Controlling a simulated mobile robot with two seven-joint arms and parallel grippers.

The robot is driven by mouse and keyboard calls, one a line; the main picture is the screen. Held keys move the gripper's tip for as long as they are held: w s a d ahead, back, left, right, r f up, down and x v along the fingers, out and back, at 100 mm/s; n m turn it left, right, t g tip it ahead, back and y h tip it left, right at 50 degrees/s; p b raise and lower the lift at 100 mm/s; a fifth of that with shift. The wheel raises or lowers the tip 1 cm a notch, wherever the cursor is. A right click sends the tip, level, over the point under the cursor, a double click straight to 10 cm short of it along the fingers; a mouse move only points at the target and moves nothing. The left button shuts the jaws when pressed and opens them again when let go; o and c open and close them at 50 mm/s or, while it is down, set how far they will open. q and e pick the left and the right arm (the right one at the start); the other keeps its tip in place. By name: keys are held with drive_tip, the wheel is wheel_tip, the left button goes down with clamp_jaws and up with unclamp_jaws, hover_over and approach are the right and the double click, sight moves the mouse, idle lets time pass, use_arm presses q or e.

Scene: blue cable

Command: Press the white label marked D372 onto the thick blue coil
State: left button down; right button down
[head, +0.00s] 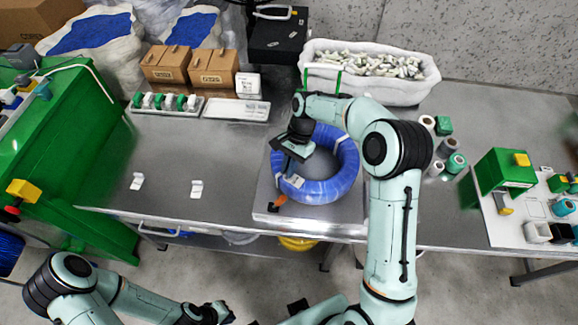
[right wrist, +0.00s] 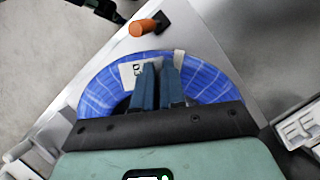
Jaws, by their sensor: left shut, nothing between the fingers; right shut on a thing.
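The thick blue coil (head: 343,172) lies flat on a light board on the bench; it fills the middle of the right wrist view (right wrist: 210,82). My right gripper (right wrist: 160,68) is shut and reaches down over the coil's near-left part. A white label (right wrist: 129,73) with a partly visible D mark shows beside its fingertips, against the coil; the fingers hide part of it. I cannot tell whether the label is flat on the coil. In the head view my right gripper (head: 290,162) covers that spot. My left gripper (head: 222,313) is shut and empty, low in front of the bench.
Two small white pieces (head: 137,181) (head: 196,188) lie on the bench at left. An orange-handled tool (head: 281,200) lies at the board's front-left corner. A white bin (head: 415,92), cardboard boxes (head: 213,66) and spools (head: 456,162) stand around.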

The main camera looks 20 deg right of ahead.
sight(285, 174)
use_arm(q)
drive_tip(key=shift+w+r, duration=0.1)
use_arm(e)
drive_tip(key=shift+s+f, duration=0.1)
drive_tip(key=shift+f, duration=0.1)
idle(0.6)
drive_tip(key=c, duration=1)
unclamp_jaws()
use_arm(q)
drive_tip(key=shift+w+r, duration=0.1)
use_arm(e)
drive_tip(key=shift+r, duration=0.15)
drive_tip(key=shift+r+p, duration=1)
drive_tip(key=shift+r, duration=0.75)
drive_tip(key=shift+r+p, duration=0.7)
drive_tip(key=shift+r, duration=1.05)
use_arm(q)
drive_tip(key=shift+t, duration=0.3)
drive_tip(key=w+r, duration=0.4)
drive_tip(key=shift+w, duration=0.1)
drive_tip(key=shift+s, duration=0.2)
use_arm(e)
drive_tip(key=shift+f, duration=0.1)
